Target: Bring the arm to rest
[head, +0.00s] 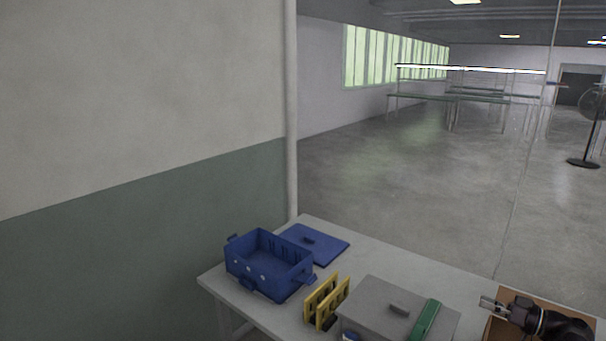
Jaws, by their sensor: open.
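My gripper (490,303) shows at the lower right, at the end of my dark arm. It points left, with its fingers apart and nothing visible between them. It is above or beside a brown box (501,328) at the right of the table, to the right of a grey lidded box. I cannot tell its exact height. The rest of my arm runs out of view at the bottom right.
On the white table (380,260) stand an open blue bin (270,282), a flat blue lid (325,244), a yellow rack (322,304) and the grey box (372,302) with a green object (425,318) on top. A wall (140,230) is at left. Bare table shows behind the grey box.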

